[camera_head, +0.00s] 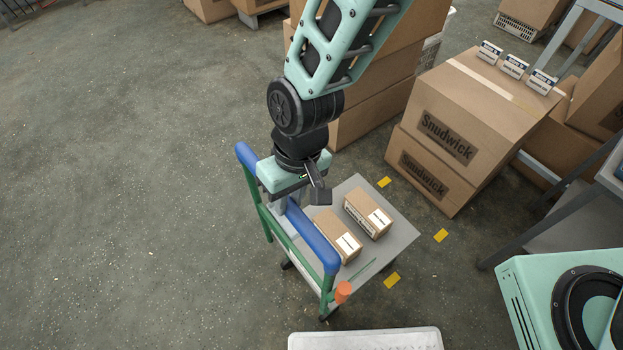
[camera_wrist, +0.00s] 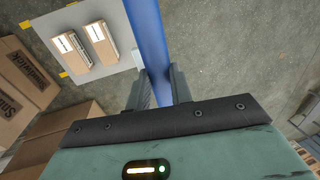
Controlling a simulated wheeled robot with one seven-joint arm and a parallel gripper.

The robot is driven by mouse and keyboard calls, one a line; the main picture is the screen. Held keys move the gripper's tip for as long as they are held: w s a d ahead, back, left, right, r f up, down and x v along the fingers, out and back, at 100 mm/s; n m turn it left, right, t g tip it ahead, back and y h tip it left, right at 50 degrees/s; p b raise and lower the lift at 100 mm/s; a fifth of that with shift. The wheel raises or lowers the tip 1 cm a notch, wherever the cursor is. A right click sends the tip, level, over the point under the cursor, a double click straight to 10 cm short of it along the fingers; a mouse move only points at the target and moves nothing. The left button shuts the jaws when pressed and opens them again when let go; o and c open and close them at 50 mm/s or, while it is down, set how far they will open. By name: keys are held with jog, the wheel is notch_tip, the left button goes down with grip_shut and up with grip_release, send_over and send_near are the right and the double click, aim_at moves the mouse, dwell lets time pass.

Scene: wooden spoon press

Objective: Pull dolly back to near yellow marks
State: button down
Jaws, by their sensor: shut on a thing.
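The dolly has a grey platform (camera_head: 398,232) and a green frame topped by a blue handle bar (camera_head: 312,240). My gripper (camera_head: 284,203) is over the handle bar and shut on it. In the wrist view the two fingers (camera_wrist: 160,90) sit on either side of the blue bar (camera_wrist: 151,40). Two small cardboard boxes (camera_head: 368,213) (camera_head: 337,236) lie on the platform. Yellow floor marks show beside the platform: one (camera_head: 384,182) at its far edge, one (camera_head: 440,235) to its right, one (camera_head: 392,280) near its front right edge. My gripper hides part of the handle.
Large cardboard boxes (camera_head: 440,130) are stacked right of the dolly, with three small cartons (camera_head: 515,66) on top. A grey table (camera_head: 560,215) and a mint-green machine (camera_head: 560,300) stand at the right. Open grey floor (camera_head: 120,190) lies left of the dolly.

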jog(key=shift+s+a, duration=0.45)
jog(key=shift+a, duration=0.3)
jog(key=shift+r, duration=0.1)
jog(key=c, duration=1.3)
grip_release()
jog(key=shift+s+a, duration=0.1)
jog(key=shift+a, duration=0.05)
jog(key=shift+o, duration=0.2)
jog(key=w+d+r+b, duration=0.1)
jog(key=w+d+r, duration=0.1)
jog(key=r, duration=1.5)
jog(key=shift+d, duration=0.5)
